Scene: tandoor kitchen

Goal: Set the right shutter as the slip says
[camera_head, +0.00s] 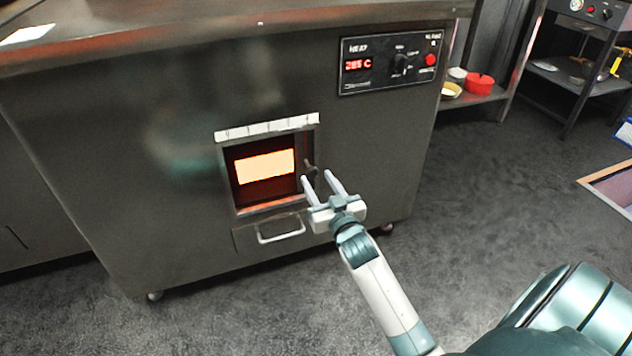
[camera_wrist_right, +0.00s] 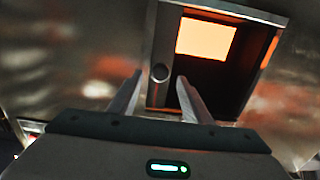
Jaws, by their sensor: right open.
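The shutter (camera_head: 309,146) is a dark metal plate at the right side of the glowing oven opening (camera_head: 265,166). A small round knob stands out from it; it shows in the right wrist view (camera_wrist_right: 160,73). A white strip with tick marks (camera_head: 266,128) runs above the opening. My right gripper (camera_head: 317,175) is open in front of the knob. In the right wrist view the knob lies between the two fingertips, with no clear contact. A white paper (camera_head: 27,34), possibly the slip, lies on the counter at top left; its writing is unreadable. My left gripper is out of view.
A drawer handle (camera_head: 281,232) sticks out below the opening. A control panel (camera_head: 392,61) with a red display and dial is at upper right. A shelf with a red pot (camera_head: 480,85) stands beyond the oven. The floor (camera_head: 480,190) to the right is clear.

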